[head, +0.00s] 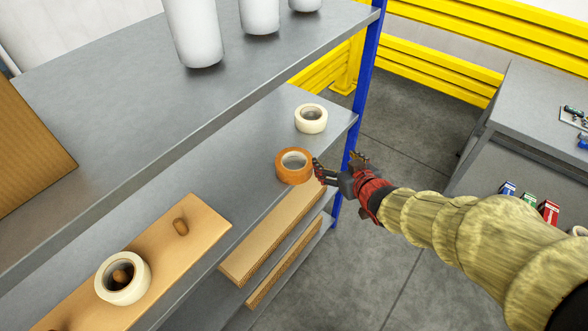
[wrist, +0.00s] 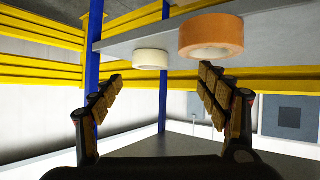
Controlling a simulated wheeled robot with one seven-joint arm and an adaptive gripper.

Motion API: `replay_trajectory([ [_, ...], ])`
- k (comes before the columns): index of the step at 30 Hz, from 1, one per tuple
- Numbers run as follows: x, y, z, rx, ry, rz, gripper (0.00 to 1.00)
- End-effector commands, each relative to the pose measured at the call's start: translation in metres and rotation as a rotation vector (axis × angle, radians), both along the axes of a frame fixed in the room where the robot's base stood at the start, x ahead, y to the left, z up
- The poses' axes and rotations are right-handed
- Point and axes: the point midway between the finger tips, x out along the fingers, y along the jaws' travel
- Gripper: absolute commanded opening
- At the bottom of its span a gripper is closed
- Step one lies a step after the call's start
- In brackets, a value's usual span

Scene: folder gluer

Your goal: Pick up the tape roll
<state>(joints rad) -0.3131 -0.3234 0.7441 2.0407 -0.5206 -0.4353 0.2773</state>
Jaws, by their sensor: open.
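Three tape rolls show in the head view. An orange tape roll (head: 294,166) lies flat near the edge of the middle shelf. A cream tape roll (head: 311,119) lies farther back on that shelf. Another cream roll (head: 123,278) sits around a peg on a wooden board at lower left. My gripper (head: 337,162) is open and empty at the shelf edge, just right of the orange roll. In the wrist view the orange roll (wrist: 211,36) is above the right finger of my gripper (wrist: 160,82), and the farther cream roll (wrist: 150,60) is above the gap between the fingers.
The upper shelf (head: 130,90) overhangs at left and carries white cylinders (head: 193,30). A blue post (head: 367,70) stands at the shelf corner, close to my gripper. A grey table (head: 540,110) with small items is at right, with open floor between.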

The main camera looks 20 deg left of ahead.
Motion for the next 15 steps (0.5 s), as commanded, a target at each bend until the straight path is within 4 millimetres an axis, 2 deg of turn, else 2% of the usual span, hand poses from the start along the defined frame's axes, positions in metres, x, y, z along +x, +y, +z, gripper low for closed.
replay_trajectory([
  [1,-0.004,0.022,-0.019,0.026,-0.004,0.055,0.8],
  [3,-0.01,0.046,-0.033,0.064,-0.016,0.117,0.84],
  [6,-0.018,0.067,-0.045,0.104,-0.025,0.175,0.9],
  [11,-0.016,0.084,-0.053,0.127,-0.031,0.205,0.99],
  [15,-0.007,0.094,-0.059,0.126,-0.032,0.205,1.0],
])
